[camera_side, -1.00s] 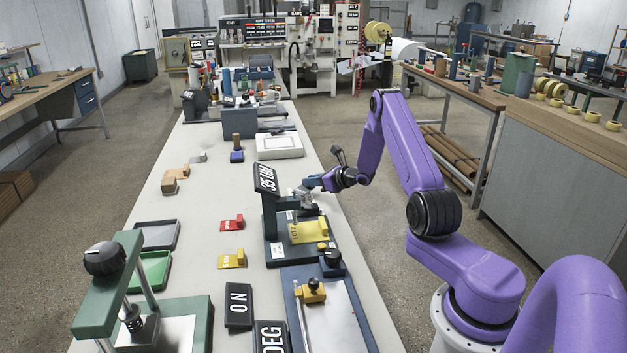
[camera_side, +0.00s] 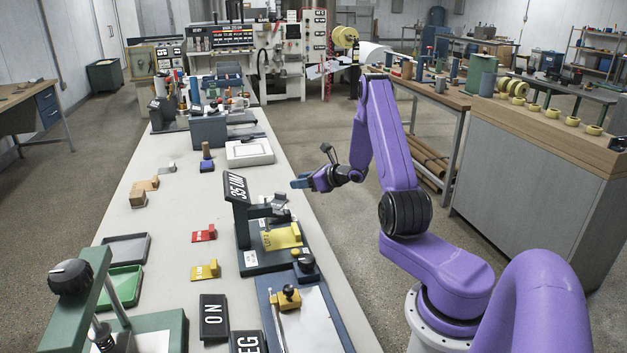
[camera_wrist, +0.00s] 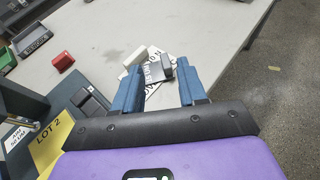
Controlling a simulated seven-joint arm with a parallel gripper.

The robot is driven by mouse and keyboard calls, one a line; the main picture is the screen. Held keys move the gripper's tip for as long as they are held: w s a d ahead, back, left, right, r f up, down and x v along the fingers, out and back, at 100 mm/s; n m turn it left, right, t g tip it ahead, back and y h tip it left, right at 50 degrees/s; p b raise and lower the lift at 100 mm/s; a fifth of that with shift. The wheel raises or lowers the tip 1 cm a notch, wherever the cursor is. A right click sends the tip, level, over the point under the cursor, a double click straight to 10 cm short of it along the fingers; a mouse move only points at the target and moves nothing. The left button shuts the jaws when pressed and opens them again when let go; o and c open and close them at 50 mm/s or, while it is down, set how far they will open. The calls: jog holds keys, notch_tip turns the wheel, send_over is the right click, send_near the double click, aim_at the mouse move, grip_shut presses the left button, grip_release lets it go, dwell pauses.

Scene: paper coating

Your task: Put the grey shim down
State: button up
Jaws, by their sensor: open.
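A small light-grey piece (camera_side: 279,201), which looks like the grey shim, rests at the head of the gauge with the "35 UM" display (camera_side: 237,187). Its exact seating is too small to tell. My gripper (camera_side: 300,183) is just above and to the right of it, apart from it. In the wrist view my gripper (camera_wrist: 158,88) has its two blue fingers well apart with nothing held between them. Beyond the fingers a grey block (camera_wrist: 164,68) and white lettered labels show; I cannot tell whether this block is the same piece.
A yellow "LOT 2" piece (camera_side: 283,237) lies on the gauge base. Red (camera_side: 204,233) and yellow (camera_side: 206,270) tabbed pieces lie left of it. Grey (camera_side: 127,249) and green (camera_side: 122,286) trays stand further left. The gauge display and upright are close obstacles; the table's right edge is near.

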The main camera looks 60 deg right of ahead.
jog(key=shift+v, duration=2.35)
jog(key=shift+w, duration=0.15)
